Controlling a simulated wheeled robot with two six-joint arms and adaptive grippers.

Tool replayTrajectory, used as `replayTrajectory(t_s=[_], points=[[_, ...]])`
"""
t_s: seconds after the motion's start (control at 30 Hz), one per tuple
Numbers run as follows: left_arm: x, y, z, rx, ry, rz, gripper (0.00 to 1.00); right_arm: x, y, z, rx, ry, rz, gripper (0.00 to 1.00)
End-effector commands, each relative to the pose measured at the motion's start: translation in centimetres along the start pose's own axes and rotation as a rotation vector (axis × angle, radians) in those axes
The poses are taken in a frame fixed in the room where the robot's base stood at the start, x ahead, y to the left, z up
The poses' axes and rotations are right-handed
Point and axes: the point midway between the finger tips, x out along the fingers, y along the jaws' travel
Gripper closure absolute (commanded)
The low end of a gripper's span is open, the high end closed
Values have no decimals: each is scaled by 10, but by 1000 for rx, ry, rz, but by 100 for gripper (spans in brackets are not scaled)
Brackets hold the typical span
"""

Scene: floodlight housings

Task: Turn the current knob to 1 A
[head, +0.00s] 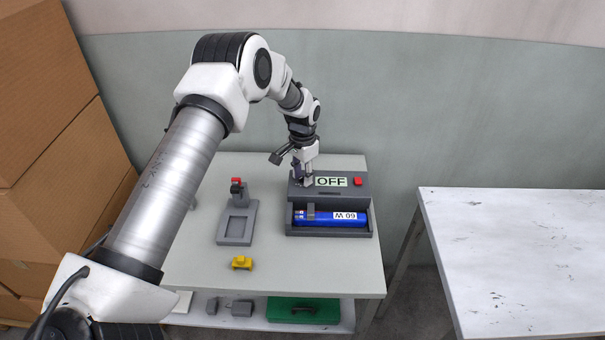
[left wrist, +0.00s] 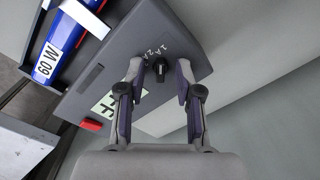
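The black current knob (left wrist: 161,68) sits on the sloped top of the dark grey tester box (left wrist: 190,35), beside white "1 A" and "2 A" marks. Which mark its pointer faces is too small to tell. My left gripper (left wrist: 160,66) is open, with one finger on each side of the knob and a visible gap to both. In the head view my left gripper (head: 307,180) is at the left end of the box (head: 355,193) and hides the knob. The box's display (head: 331,182) reads "OFF". My right gripper is not in view.
A red button (head: 358,181) is right of the display. A blue "60 W" housing (head: 335,218) lies in the front bay. A grey fixture (head: 236,225) with a red-topped post (head: 236,186) and a yellow part (head: 241,263) stand left. A white table (head: 520,250) stands right.

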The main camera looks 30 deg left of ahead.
Motion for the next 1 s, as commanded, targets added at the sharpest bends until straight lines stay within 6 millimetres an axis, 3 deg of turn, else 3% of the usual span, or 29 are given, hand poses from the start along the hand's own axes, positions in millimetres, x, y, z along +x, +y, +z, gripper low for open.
replayTrajectory(t_s=[0.17, 0.27, 0.6, 0.7, 1.0], points=[[-4, 0, -1, 0, 2, -1, 66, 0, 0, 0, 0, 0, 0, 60], [-17, 0, -1, 0, 3, -1, 66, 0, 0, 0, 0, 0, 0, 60], [-99, 0, -2, 0, 3, -1, 66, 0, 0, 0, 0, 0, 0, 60], [-113, 0, -1, 0, 1, -1, 66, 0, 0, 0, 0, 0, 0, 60], [-120, 0, -1, 0, -1, 0, 66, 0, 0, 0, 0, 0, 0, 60]])
